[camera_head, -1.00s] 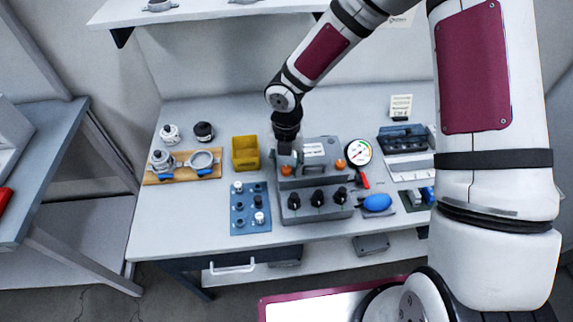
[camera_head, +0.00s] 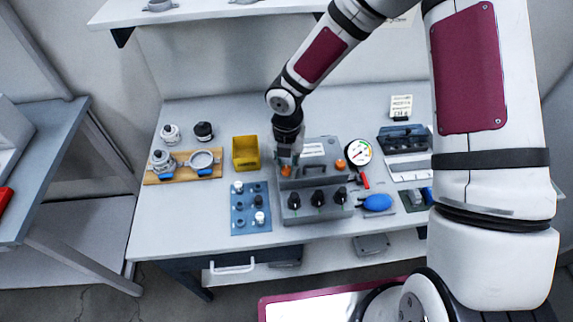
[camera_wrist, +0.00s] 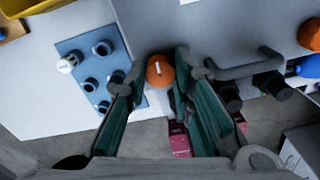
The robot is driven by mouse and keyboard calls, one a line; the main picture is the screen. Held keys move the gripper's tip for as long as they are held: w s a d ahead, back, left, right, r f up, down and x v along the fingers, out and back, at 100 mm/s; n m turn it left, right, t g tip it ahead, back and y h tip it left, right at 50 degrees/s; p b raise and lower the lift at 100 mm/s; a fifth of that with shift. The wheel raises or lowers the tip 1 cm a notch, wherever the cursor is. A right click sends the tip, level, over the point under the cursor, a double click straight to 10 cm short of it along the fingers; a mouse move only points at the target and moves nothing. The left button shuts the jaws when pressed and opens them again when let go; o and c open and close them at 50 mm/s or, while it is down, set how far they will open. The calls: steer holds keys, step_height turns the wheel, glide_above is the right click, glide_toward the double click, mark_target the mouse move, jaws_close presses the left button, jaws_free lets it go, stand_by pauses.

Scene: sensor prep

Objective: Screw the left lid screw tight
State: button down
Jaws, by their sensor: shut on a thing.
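The left lid screw is an orange knob (camera_head: 286,171) at the left of the grey box lid (camera_head: 318,178). In the wrist view the orange screw (camera_wrist: 160,69), with a white mark on top, sits between the tips of the green-padded fingers. My gripper (camera_wrist: 161,78) is shut on it from above; in the head view my gripper (camera_head: 287,162) stands over the lid's left side. How deep the screw sits cannot be seen. The right orange lid screw (camera_head: 340,164) is free, and also shows in the wrist view (camera_wrist: 311,34).
The lid's handle (camera_wrist: 245,68) is close beside the fingers. A yellow bin (camera_head: 245,163) and a blue mat (camera_head: 240,222) with several fittings stand to the left. A round gauge (camera_head: 358,152) and a blue bulb (camera_head: 377,202) are to the right. The front-left table is clear.

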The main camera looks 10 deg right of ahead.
steer(key=m, duration=0.4)
steer(key=shift+m+b, duration=0.3)
steer(key=m, duration=1.3)
steer(key=shift+m+b, duration=0.3)
steer(key=m, duration=0.9)
steer(key=m+p, duration=0.1)
steer(key=m, duration=0.3)
steer(key=shift+m, duration=0.3)
steer(key=shift+m+p, duration=0.35)
steer(key=shift+m, duration=1.45)
